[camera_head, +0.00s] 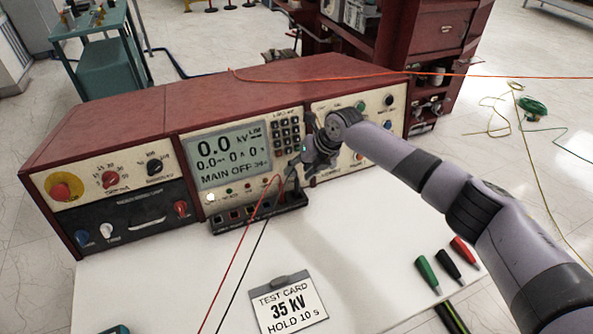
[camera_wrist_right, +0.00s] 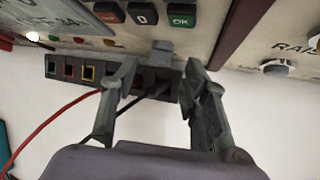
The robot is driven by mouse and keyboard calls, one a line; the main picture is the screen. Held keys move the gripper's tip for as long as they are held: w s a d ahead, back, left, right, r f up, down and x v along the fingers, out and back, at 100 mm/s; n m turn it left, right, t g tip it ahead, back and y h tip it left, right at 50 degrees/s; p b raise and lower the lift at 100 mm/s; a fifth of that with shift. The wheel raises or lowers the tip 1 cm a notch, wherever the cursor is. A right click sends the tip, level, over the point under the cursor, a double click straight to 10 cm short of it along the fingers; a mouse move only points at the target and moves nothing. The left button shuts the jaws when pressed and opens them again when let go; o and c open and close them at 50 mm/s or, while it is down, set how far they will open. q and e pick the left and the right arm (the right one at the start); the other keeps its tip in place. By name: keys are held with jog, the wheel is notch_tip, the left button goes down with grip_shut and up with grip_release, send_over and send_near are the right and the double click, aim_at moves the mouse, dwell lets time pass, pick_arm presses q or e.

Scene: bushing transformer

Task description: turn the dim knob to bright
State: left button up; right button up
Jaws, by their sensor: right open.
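My right gripper (camera_head: 294,170) is in front of the instrument's middle panel, just below the keypad (camera_head: 287,131). In the wrist view the right gripper (camera_wrist_right: 160,75) is open, its two fingers apart with nothing held. A small grey knob-like piece (camera_wrist_right: 160,50) sits under the keypad, in line with the gap between the fingertips. I cannot read a dim or bright label on it. In the head view the gripper hides this spot. The display (camera_head: 233,154) is lit and shows 0.0 kV and MAIN OFF. My left gripper is not in view.
A black socket strip (camera_head: 259,211) with red and black leads lies below the panel, close to my fingers. The left panel has a red knob (camera_head: 109,179) and a black knob (camera_head: 154,166). A test card (camera_head: 287,304) and several coloured probes lie on the white table (camera_head: 180,290).

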aim_at(292, 173)
jog(key=shift+x, duration=1.1)
jog(key=shift+c, duration=0.2)
grip_shut()
